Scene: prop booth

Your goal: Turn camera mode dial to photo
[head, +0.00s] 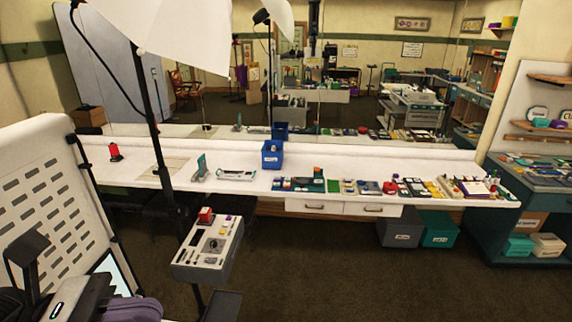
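A small grey control box with a white top panel (188,254) stands on a thin post in front of the long white counter. Neither of my grippers can be made out in the head view.
The long white counter (140,170) carries a blue bin (272,154), a red spool (114,152) and several small items. A light stand (158,145) rises just behind the box. A white slotted panel (40,195) stands at left.

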